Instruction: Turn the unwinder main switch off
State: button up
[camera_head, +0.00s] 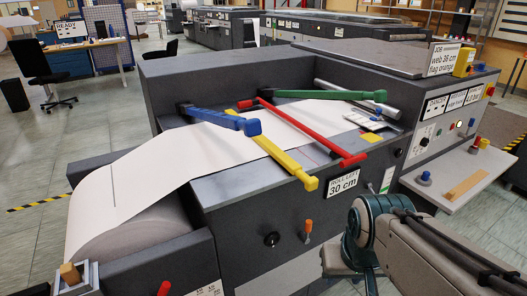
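The unwinder is the grey machine (240,183) in the middle, with a white paper web (135,175) running up from a roll at its lower left. A black round knob (271,239) and an orange-topped lever (308,230) sit on its front face. I cannot tell which control is the main switch, as no readable label marks one. My arm comes in at the lower right, in front of the machine. Its fingertips do not show, so I cannot see my gripper's state.
Blue, yellow, red and green bars (325,95) lie across the machine's top. A control panel (445,115) and a shelf (452,177) stand at right. Red-topped controls (164,288) are at the lower left.

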aim_at(491, 91)
jog(key=z, duration=1.8)
jog(key=i, duration=1.05)
jog(key=z, duration=0.65)
jog(key=i, duration=1.65)
jog(key=u, duration=0.9)
jog(key=i, duration=1.45)
jog(key=u, duration=0.8)
